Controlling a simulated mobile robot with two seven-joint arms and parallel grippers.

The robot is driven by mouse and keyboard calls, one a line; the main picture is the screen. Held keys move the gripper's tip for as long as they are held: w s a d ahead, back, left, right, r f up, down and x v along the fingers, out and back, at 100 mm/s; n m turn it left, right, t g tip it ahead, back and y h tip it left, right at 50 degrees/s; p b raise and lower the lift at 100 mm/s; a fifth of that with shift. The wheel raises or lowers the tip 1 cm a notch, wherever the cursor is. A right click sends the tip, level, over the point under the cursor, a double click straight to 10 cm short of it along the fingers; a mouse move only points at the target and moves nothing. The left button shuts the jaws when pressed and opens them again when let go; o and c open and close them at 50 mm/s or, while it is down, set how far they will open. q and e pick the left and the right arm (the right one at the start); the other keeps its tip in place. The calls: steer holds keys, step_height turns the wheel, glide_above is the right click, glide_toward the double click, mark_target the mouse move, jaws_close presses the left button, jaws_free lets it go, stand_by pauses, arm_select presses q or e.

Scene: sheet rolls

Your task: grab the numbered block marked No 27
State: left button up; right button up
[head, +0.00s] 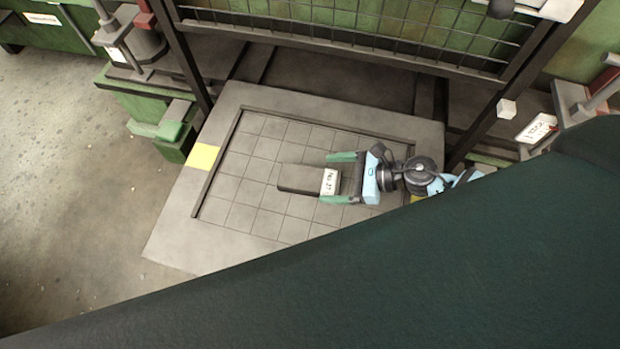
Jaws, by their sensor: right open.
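The block marked No 27 (302,180) is a grey-brown bar with a white label on its right end. It lies on the gridded plate (245,190). My right gripper (335,178) has a light blue body and two green fingers. It is open, with its fingertips on either side of the labelled end of the block. Whether the fingers touch the block cannot be told. My left gripper is not in view.
A raised dark rim (216,163) edges the gridded plate. A wire mesh guard (360,22) with dark posts stands behind it. Green machinery (170,122) is at the left. Bare concrete floor (75,190) lies left of the platform. My own dark body covers the lower right.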

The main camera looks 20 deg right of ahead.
mark_target(314, 179)
steer(key=x, duration=0.4)
steer(key=shift+a, duration=0.2)
steer(key=c, duration=1.3)
steer(key=shift+c, duration=0.2)
steer(key=shift+r, duration=0.1)
steer(key=r, duration=0.1)
steer(key=r+p, duration=0.1)
steer(key=r, duration=0.1)
steer(key=shift+s+d+r, duration=0.1)
steer(key=shift+s+r, duration=0.15)
steer(key=shift+r, duration=0.05)
steer(key=s+d, duration=0.1)
steer(key=s, duration=0.3)
steer(key=s+d, duration=0.1)
steer(key=s, duration=0.3)
steer(key=s+d+b, duration=0.1)
steer(key=s, duration=0.4)
steer(key=shift+s+d+r, duration=0.1)
steer(key=shift+d+r, duration=0.25)
steer(key=shift+r, duration=0.05)
steer(key=shift+s+d+r, duration=0.1)
steer(key=shift+s, duration=0.3)
steer(key=shift+s+d+r, duration=0.1)
steer(key=shift+s+d, duration=0.05)
steer(key=shift+s, duration=0.3)
